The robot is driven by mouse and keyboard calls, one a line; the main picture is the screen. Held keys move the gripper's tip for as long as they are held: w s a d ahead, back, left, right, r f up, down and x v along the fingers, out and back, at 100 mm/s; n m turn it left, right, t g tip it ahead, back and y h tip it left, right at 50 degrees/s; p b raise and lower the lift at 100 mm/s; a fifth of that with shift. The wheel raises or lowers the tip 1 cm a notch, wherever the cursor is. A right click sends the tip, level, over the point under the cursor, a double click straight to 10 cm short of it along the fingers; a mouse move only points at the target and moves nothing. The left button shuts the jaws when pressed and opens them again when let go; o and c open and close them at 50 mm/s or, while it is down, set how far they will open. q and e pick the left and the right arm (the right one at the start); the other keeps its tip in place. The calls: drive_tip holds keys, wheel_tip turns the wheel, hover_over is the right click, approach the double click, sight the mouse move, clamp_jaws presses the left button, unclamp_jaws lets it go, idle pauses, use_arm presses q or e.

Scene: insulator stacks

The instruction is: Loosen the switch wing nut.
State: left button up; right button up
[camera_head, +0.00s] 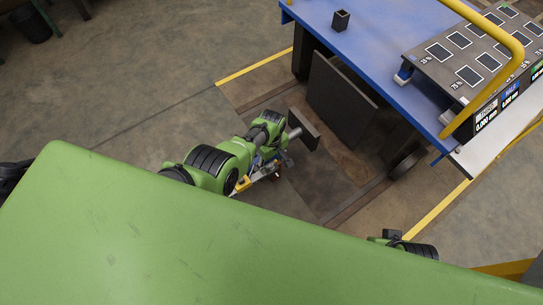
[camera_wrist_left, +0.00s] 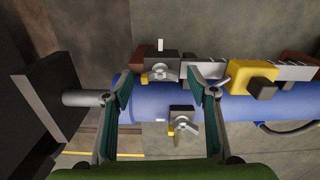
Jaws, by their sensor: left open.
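In the left wrist view, a silvery wing nut (camera_wrist_left: 160,73) sits on a dark block at the upper edge of a blue tube (camera_wrist_left: 155,105). A second silvery wing nut (camera_wrist_left: 182,126) sits on a dark block lower on the tube, with a small yellow piece beside it. I cannot tell which belongs to the switch. My left gripper (camera_wrist_left: 162,84) is open, its fingers on either side of the upper wing nut, with nothing gripped. In the head view my left gripper (camera_head: 283,156) is small beside the dark plate, and the wing nuts are too small to make out.
A dark plate (camera_wrist_left: 50,94) on a grey rod stands close left of my fingers. A yellow block (camera_wrist_left: 251,76) is to the right on the tube. In the head view, a blue table (camera_head: 360,45) carries a dark panel (camera_head: 470,50) and yellow rail; open floor lies left.

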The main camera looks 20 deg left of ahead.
sight(271, 164)
use_arm(q)
wheel_tip(271, 164, up, 12)
idle(0.7)
drive_tip(key=shift+s+f, duration=0.1)
idle(0.3)
